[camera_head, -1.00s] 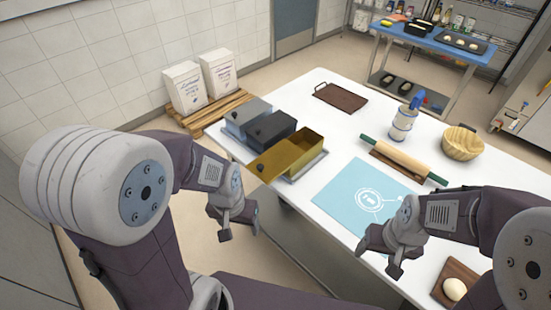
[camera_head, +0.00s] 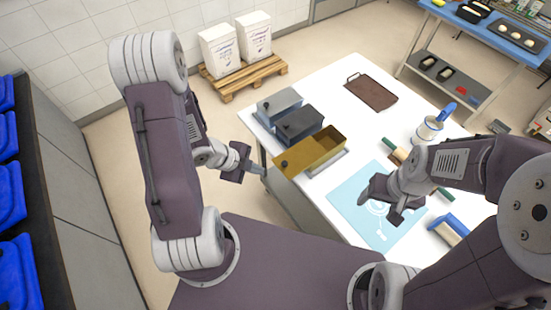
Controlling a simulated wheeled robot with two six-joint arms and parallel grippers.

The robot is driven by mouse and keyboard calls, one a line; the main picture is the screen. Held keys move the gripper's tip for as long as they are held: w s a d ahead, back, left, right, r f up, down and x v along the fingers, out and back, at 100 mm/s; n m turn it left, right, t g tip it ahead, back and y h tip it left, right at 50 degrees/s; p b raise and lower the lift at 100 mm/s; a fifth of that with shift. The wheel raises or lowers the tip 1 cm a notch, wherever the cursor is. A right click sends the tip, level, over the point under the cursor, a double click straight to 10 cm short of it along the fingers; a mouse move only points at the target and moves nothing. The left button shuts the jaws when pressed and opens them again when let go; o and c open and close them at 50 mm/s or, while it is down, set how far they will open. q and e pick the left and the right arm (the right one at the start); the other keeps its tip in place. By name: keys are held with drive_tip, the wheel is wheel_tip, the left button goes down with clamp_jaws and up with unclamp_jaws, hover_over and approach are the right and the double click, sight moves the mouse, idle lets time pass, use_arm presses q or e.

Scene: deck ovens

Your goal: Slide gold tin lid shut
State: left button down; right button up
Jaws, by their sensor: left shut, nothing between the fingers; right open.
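The gold tin (camera_head: 326,141) stands at the left end of the white table, in front of a dark tin (camera_head: 300,124) and a grey-blue tin (camera_head: 279,104). Its gold lid (camera_head: 297,166), with a dark knob (camera_head: 284,164), is slid part way out toward the lower left, leaving the tin's far end open. My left gripper (camera_head: 260,171) is shut and empty, just left of the lid, apparently apart from it. My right gripper (camera_head: 378,207) is open and empty above the light-blue mat (camera_head: 350,193).
A brown tray (camera_head: 370,92) lies at the back of the table. A rolling pin (camera_head: 394,152), partly hidden by my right arm, and a blue-handled jar (camera_head: 430,129) are at the right. A blue-edged item (camera_head: 450,228) lies near my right arm. White sacks (camera_head: 219,49) stand on a pallet (camera_head: 240,82) beyond.

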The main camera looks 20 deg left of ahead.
sight(286, 170)
use_arm(q)
drive_tip(key=w+d+f+b, duration=0.1)
drive_tip(key=w+f+b, duration=0.1)
drive_tip(key=f, duration=0.1)
drive_tip(key=w+d+f+b, duration=0.2)
drive_tip(key=w+f, duration=0.1)
drive_tip(key=w+d+f+b, duration=0.2)
drive_tip(key=f, duration=0.1)
drive_tip(key=shift+w+f+b, duration=0.15)
drive_tip(key=shift+w+b, duration=0.15)
drive_tip(key=shift+b, duration=0.1)
drive_tip(key=shift+w+f, duration=0.1)
drive_tip(key=shift+w, duration=0.15)
